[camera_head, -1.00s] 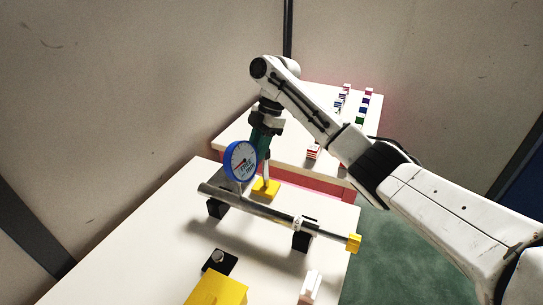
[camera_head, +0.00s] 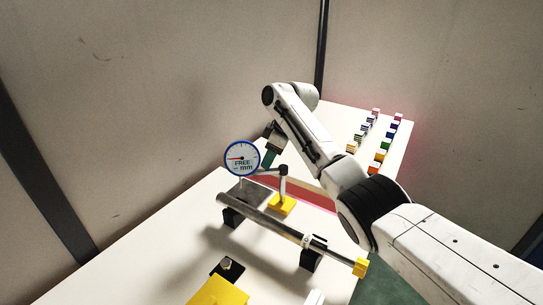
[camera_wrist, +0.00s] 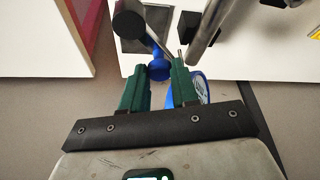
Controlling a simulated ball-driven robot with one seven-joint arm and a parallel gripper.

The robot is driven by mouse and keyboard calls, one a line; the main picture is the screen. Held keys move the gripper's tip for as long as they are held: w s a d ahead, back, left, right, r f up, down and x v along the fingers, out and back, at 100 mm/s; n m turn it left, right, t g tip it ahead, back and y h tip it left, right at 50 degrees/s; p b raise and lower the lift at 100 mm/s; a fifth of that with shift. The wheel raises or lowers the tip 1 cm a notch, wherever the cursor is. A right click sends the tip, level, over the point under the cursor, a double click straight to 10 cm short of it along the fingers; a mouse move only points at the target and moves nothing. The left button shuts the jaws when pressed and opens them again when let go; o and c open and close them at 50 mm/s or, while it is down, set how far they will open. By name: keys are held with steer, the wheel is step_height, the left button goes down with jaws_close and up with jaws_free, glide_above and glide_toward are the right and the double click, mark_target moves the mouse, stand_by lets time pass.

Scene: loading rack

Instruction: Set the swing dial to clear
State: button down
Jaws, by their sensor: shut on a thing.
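The swing dial (camera_head: 241,158) is a round gauge with a blue rim, a white face reading "FREE mm" and a red needle. It is on an arm from a post (camera_head: 284,186) with a yellow base (camera_head: 282,206). It appears above the far end of a metal bar (camera_head: 270,221); whether its stem touches anything is unclear. My gripper (camera_head: 267,160) is behind the dial in the head view. In the wrist view, the green fingers (camera_wrist: 160,70) are shut on a blue part of the dial (camera_wrist: 158,69); its face shows partly beside the right finger.
The bar lies on black supports (camera_head: 311,258), with a yellow end piece (camera_head: 360,267) at right. A black block with a metal knob (camera_head: 226,265) and a yellow block (camera_head: 217,292) are nearer. Coloured blocks (camera_head: 385,144) stand in rows on the far table.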

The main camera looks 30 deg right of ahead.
steer(key=shift+w+d+r+m+t, duration=0.15)
steer(key=shift+w+m+t, duration=0.15)
steer(key=shift+m, duration=0.5)
steer(key=shift+h, duration=0.3)
steer(key=c, duration=0.9)
jaws_free()
steer(key=shift+o, duration=0.2)
steer(key=b+v, duration=0.1)
steer(key=v, duration=0.9)
steer(key=shift+d+r, duration=0.2)
steer(key=shift+r, duration=0.1)
steer(key=shift+s, duration=0.1)
